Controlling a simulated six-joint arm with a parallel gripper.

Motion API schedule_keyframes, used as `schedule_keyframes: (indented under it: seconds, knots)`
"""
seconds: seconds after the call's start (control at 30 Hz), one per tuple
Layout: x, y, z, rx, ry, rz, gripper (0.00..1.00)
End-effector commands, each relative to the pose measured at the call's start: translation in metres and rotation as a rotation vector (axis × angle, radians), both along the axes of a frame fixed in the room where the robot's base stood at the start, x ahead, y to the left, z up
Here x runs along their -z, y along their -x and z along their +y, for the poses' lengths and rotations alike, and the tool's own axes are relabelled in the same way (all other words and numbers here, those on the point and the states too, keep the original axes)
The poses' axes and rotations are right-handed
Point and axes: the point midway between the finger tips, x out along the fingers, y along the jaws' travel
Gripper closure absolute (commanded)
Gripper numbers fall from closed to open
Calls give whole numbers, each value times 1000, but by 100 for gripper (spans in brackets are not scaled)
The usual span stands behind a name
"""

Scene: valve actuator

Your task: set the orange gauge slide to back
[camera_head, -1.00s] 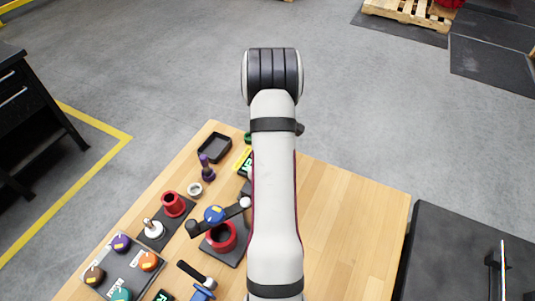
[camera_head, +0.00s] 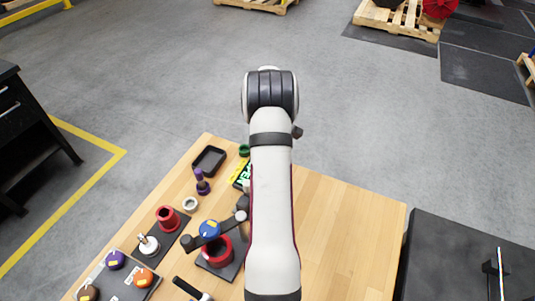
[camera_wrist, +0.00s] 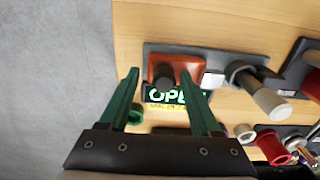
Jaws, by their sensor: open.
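The orange gauge slide (camera_wrist: 187,61) shows in the wrist view as an orange block with a dark round knob (camera_wrist: 165,75), on a grey base plate (camera_wrist: 215,55). My gripper (camera_wrist: 160,73) is open, with its two green fingers pointing at the slide. One fingertip appears to the left of the knob and the other to its right. I cannot tell how high the fingers are above the block or whether they touch it. In the head view my arm hides the slide and the gripper.
Bare table lies right.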

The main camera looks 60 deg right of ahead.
Motion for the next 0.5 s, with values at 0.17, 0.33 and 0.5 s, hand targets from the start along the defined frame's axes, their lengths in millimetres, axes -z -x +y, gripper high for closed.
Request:
schedule_keyframes:
  seconds: [0.17, 0.33, 0.5]
  knots:
    - [-24, 0, -1, 0, 3, -2, 36]
    - [-71, 0, -1, -1, 6, -2, 36]
    - [-121, 0, -1, -1, 6, -2, 36]
